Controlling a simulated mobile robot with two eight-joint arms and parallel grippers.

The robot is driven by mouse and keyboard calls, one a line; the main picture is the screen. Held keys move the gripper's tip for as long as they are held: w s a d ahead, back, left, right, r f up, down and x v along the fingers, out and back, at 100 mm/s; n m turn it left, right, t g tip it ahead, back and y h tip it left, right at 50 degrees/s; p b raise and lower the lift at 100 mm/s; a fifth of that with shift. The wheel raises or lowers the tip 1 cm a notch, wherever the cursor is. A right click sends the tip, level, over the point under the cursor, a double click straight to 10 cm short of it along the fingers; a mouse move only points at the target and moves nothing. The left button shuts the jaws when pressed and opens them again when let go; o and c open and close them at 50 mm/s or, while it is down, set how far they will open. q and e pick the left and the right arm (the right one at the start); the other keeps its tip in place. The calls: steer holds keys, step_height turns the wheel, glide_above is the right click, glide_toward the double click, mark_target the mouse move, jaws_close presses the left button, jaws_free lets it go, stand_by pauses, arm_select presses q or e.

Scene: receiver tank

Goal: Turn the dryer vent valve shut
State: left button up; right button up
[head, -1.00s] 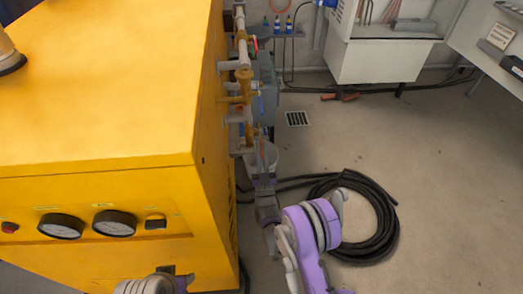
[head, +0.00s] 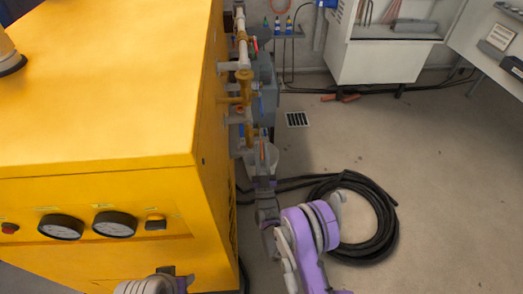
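Brass and grey valve pipework (head: 243,88) runs along the right side of the yellow machine (head: 110,90). It carries small coloured parts, among them a red one (head: 255,44) near the top and an orange-red one (head: 240,110) lower down. I cannot tell which is the dryer vent valve. My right gripper (head: 262,153) is at the lower end of this pipework, seen from behind and above. Its fingertips are small and partly lost against the grey parts, so its opening and any contact are unclear. My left gripper is not visible; only part of the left arm shows at the bottom edge.
A coiled black hose (head: 375,245) lies on the floor beside my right arm. Gauges (head: 114,224) sit on the machine's front. A floor drain (head: 297,119) and a white cabinet (head: 375,62) are farther back. The floor at right is open.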

steer(key=p+v, duration=0.1)
steer(key=v, duration=0.9)
steer(key=shift+s, duration=0.2)
